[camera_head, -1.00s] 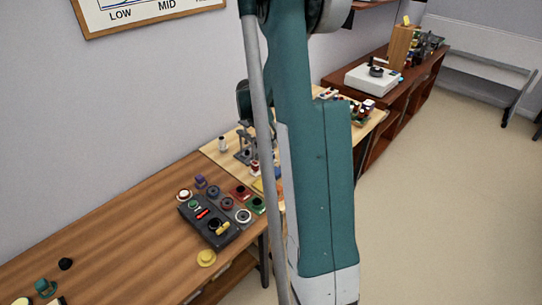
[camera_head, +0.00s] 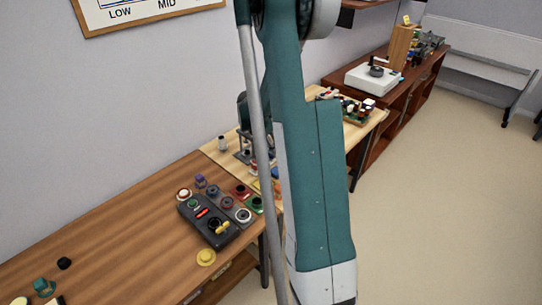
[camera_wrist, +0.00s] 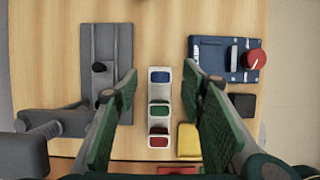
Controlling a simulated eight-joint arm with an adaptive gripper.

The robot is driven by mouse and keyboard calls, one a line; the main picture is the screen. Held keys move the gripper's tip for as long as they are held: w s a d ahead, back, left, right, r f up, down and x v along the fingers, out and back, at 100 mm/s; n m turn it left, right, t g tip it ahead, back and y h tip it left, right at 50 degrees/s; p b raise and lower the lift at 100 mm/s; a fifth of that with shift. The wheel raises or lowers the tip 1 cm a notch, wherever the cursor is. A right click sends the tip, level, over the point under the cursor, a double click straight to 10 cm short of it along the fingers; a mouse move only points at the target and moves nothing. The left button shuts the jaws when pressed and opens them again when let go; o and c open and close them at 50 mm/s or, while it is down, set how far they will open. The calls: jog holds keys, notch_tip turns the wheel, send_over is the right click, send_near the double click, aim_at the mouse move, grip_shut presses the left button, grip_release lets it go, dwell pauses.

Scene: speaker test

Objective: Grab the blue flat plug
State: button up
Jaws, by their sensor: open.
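In the wrist view a blue flat plug (camera_wrist: 160,76) is the farthest of a row of white-edged pieces on the light wood table. A green piece (camera_wrist: 159,109) and a red piece (camera_wrist: 158,141) come nearer in the same row. My gripper (camera_wrist: 160,72) is open, with one green-padded finger to the left of the row and one to the right. The blue one appears between the fingertips in the picture, with nothing gripped. I cannot tell how high the fingers are above it. In the head view my arm hides the gripper and the row.
A grey metal fixture (camera_wrist: 104,50) stands left of the row. A blue box with a red knob (camera_wrist: 257,59) stands at right. A yellow block (camera_wrist: 188,140) and a dark block (camera_wrist: 241,104) lie near the right finger. Bare wood lies beyond the row.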

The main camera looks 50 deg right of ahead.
jog(key=shift+f, duration=0.15)
jog(key=shift+f, duration=0.55)
jog(key=shift+b+x, duration=0.4)
jog(key=shift+x, duration=1.55)
jog(key=shift+a+f, duration=0.1)
jog(key=shift+a, duration=0.1)
jog(key=c, duration=0.9)
